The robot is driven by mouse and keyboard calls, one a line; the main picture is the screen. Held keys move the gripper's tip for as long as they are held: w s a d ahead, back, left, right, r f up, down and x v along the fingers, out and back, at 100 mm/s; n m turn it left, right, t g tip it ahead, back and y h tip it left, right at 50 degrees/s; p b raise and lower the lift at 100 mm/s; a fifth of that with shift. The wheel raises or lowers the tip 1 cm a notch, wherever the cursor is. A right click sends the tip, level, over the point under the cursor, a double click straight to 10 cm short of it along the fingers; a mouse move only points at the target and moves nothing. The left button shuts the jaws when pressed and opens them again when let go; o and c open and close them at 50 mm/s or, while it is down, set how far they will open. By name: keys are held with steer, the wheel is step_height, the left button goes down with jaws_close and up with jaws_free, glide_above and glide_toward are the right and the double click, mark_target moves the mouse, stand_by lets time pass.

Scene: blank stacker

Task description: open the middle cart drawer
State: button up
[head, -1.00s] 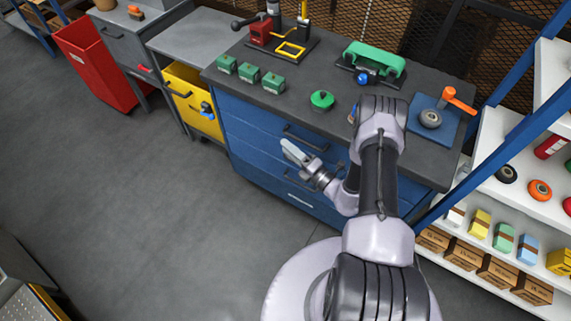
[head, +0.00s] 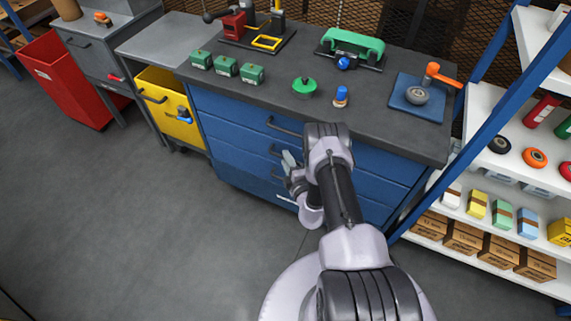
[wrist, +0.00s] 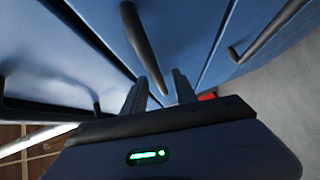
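The blue cart (head: 235,125) stands ahead with its drawers stacked in the front, and they look shut in the head view. The upper handle (head: 284,128) is clear. The middle drawer's handle (head: 274,150) is partly hidden by my gripper (head: 290,161), which is close to the cart front. In the wrist view, my gripper (wrist: 160,88) is open, with its two dark fingers apart. A dark bar handle (wrist: 143,45) runs down toward the gap between the fingertips. Whether they touch it cannot be told. Another handle (wrist: 265,32) shows at the right.
The dark cart top (head: 385,120) bears green boxes (head: 226,67), a green knob (head: 304,87) and a blue-topped piece (head: 341,96). A yellow bin (head: 165,100) stands left of the cart. White shelves (head: 490,165) stand at right. The floor at left is clear.

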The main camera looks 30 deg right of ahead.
steer(key=shift+w, duration=0.65)
steer(key=shift+c, duration=0.2)
jaws_close()
stand_by(0.8)
